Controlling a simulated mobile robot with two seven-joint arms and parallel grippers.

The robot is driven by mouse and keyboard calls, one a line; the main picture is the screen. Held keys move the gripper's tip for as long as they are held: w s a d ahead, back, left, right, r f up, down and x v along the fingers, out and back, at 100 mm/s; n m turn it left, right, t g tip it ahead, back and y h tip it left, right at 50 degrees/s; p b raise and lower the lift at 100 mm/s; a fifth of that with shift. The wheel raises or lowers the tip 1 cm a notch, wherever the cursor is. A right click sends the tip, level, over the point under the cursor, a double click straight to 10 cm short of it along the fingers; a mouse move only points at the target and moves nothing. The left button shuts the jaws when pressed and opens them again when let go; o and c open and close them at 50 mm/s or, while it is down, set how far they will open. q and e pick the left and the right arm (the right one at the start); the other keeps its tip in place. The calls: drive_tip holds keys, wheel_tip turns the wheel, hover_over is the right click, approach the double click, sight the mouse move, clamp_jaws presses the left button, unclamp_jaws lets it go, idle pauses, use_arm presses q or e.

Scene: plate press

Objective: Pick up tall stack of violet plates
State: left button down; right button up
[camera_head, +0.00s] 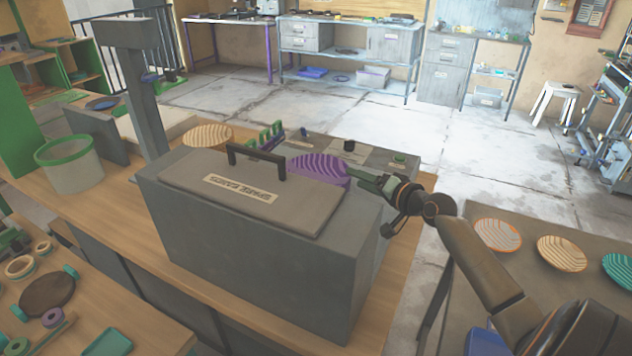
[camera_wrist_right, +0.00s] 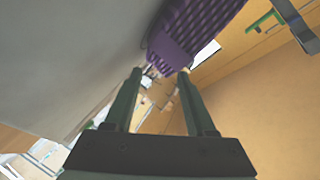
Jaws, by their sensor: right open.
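The tall stack of violet plates (camera_head: 318,166) shows behind the right end of the large grey box, which hides its lower part. Its ridged violet side also shows at the top of the right wrist view (camera_wrist_right: 192,28). My right gripper (camera_head: 356,178) reaches in from the right, with its fingers pointing at the stack's right side. In the right wrist view, my right gripper (camera_wrist_right: 160,74) has its two fingers apart, with the stack's lower edge just past the tips. I cannot tell whether they touch it. My left gripper is not in view.
The grey box (camera_head: 260,245) with its handled lid (camera_head: 250,190) stands close in front of the stack. A striped wooden plate stack (camera_head: 208,136) is behind it to the left. A grey post (camera_head: 143,95) rises at left. More plates (camera_head: 562,253) lie on the right table.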

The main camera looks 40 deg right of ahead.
drive_tip(key=shift+x, duration=2.8)
drive_tip(key=shift+c, duration=0.2)
clamp_jaws()
